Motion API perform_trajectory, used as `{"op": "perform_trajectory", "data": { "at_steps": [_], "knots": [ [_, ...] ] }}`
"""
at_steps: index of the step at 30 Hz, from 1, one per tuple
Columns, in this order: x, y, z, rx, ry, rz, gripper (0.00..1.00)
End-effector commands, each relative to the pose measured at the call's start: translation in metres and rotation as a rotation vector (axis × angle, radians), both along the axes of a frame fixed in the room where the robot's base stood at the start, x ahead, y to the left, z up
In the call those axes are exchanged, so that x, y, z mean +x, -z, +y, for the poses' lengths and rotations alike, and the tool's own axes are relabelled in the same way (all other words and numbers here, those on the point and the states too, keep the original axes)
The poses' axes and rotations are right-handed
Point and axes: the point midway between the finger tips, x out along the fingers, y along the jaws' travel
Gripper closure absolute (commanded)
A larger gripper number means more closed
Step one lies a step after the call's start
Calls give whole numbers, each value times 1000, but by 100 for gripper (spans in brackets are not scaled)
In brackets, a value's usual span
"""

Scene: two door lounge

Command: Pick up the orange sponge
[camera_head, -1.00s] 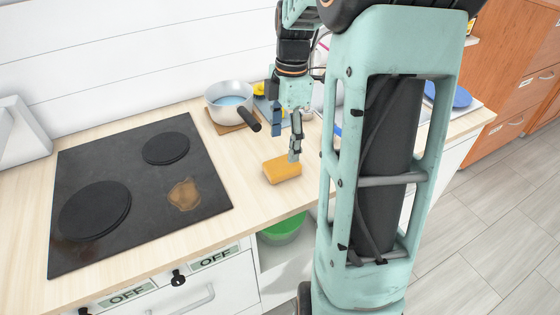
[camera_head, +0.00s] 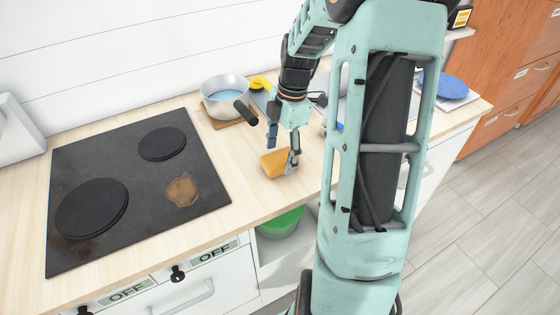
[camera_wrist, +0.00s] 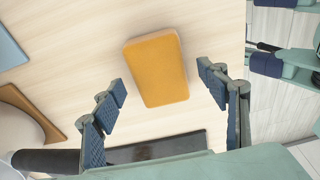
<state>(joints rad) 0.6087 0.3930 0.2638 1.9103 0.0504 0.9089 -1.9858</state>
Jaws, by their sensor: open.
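The orange sponge (camera_head: 273,164) lies flat on the light wooden counter, right of the black cooktop. In the wrist view the sponge (camera_wrist: 156,70) shows whole, ahead of the fingertips and between their lines. My gripper (camera_head: 282,150) is just above the counter at the sponge, with one finger in front of its right end. In the wrist view my gripper (camera_wrist: 161,82) is open, with a blue-padded finger on each side and nothing between the pads. I cannot tell whether a finger touches the sponge.
The black cooktop (camera_head: 100,215) with a brown stain (camera_head: 182,190) is at left. A pot (camera_head: 222,92) with blue contents stands on a wooden board behind the sponge, its black handle (camera_head: 246,113) pointing toward my gripper. The counter's front edge is close to the sponge.

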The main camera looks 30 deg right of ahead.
Motion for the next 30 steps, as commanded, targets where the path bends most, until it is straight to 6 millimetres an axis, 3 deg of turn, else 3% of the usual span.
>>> {"op": "perform_trajectory", "data": {
  "at_steps": [4, 12, 22, 30],
  "knots": [
    [0, 16, 2, -1, 1, 0, 33],
    [0, 18, 2, -2, 1, -1, 34],
    [0, 18, 2, -2, 1, -1, 70],
    [0, 17, 2, -2, 1, -1, 70]
  ]
}}
